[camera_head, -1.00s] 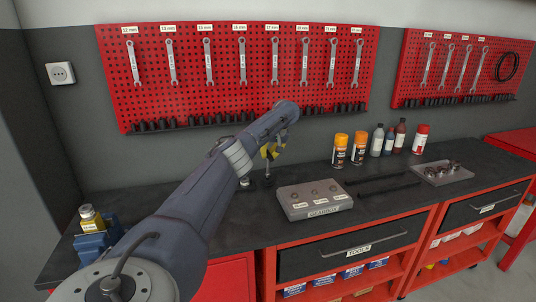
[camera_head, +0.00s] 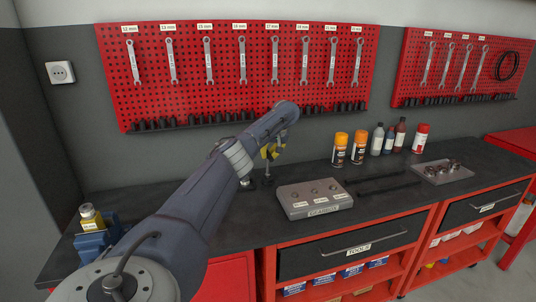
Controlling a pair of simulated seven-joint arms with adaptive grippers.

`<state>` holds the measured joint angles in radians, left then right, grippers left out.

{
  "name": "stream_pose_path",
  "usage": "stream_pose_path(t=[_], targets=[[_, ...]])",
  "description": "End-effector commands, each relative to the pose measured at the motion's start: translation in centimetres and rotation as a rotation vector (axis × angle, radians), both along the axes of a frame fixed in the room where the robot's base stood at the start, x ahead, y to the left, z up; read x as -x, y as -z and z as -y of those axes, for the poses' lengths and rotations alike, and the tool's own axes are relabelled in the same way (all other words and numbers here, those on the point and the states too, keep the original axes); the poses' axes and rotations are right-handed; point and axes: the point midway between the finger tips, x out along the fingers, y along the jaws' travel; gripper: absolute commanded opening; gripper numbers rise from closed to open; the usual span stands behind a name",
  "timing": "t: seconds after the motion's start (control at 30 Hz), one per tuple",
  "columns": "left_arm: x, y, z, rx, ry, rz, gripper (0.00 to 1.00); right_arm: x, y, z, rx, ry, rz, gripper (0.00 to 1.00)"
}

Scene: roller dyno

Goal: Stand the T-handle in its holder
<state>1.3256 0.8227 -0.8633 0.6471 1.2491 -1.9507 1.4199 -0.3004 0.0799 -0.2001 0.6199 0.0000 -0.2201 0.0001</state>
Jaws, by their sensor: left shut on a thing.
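My left gripper (camera_head: 271,153) shows small behind the end of my left arm, above the black bench top. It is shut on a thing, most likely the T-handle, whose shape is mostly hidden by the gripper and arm. Yellow shows at the gripper. Directly below it a small dark upright piece (camera_head: 268,181) stands on the bench, possibly the holder; I cannot tell whether the held thing touches it. A small light-coloured piece (camera_head: 245,183) shows just left of it, partly behind my arm. My right gripper is not in view.
A grey gearbox block (camera_head: 315,199) sits right of the gripper. Spray cans (camera_head: 340,150) and bottles stand at the back right, with a grey tray (camera_head: 442,172) beyond. A blue vise (camera_head: 97,240) is at left. Wrenches hang on the red pegboard (camera_head: 240,100).

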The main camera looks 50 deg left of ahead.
Motion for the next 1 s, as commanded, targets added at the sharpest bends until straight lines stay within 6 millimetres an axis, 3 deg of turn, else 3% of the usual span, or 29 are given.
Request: stream_pose_path(t=[0.6,0.63,0.83,1.0], targets=[[0.0,1.3,0.0,-0.001,0.000,0.000,0.00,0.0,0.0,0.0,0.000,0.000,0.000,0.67],[0.0,1.3,0.0,-0.001,0.000,0.000,0.16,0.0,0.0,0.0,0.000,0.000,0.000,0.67],[0.0,1.3,0.0,-0.001,0.000,0.000,0.39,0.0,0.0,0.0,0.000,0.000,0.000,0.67],[0.0,1.3,0.0,0.000,0.000,0.000,0.39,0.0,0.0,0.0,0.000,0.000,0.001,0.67]])
